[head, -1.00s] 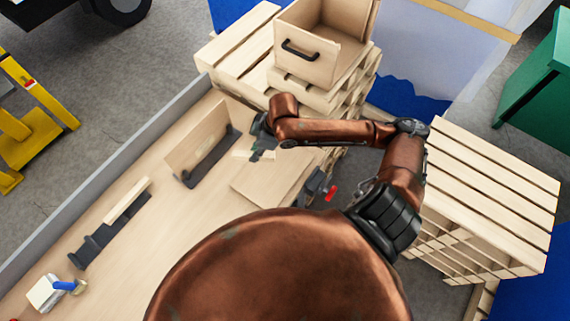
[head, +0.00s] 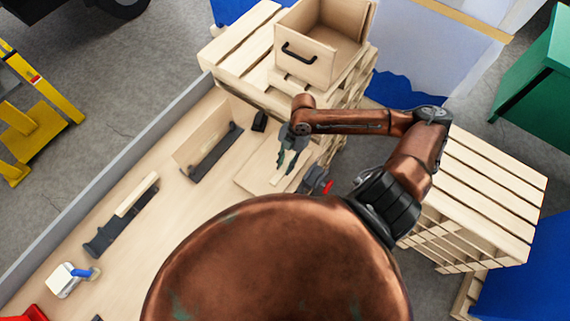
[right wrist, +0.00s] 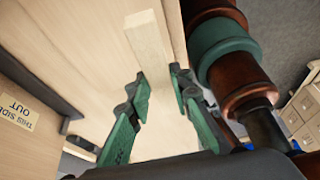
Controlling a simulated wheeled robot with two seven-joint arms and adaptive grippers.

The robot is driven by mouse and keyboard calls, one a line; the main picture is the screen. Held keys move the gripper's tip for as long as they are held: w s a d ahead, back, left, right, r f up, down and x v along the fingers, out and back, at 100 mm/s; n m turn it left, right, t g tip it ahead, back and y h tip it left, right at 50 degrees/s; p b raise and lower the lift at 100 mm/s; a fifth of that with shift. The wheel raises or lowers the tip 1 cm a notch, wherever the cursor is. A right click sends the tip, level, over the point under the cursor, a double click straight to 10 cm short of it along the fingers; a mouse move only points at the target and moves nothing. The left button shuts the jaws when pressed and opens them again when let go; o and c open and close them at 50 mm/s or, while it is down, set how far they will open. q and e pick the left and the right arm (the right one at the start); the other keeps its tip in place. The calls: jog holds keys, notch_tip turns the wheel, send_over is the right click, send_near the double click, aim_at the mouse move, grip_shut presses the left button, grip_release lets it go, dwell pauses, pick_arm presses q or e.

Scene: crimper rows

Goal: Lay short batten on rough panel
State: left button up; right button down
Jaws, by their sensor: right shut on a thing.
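My right gripper (head: 286,165) is over a pale flat panel (head: 250,178) lying on the bench near its right edge. In the right wrist view my right gripper (right wrist: 162,98) has its green fingers shut on the short batten (right wrist: 150,48), a pale square strip pointing away from the palm. The flat panel is below the batten; I cannot tell whether they touch. A second panel (head: 195,130) stands upright in a dark holder. I cannot tell from its surface which panel is rough. My left gripper is not in view.
A clamp with a red handle (head: 318,182) sits at the bench's right edge. A small black block (head: 259,121) is behind the panel. Another pale strip (head: 136,194) rests in a dark rack (head: 110,232). An open wooden box (head: 305,58) stands on pallets. The bench middle is clear.

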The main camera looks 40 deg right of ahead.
jog(key=shift+r+p, duration=0.2)
jog(key=shift+p, duration=0.35)
jog(key=shift+f+b, duration=2.15)
jog(key=shift+f, duration=2.8)
jog(key=c, duration=1.7)
grip_release()
jog(key=shift+o, duration=0.2)
jog(key=shift+w+d, duration=0.1)
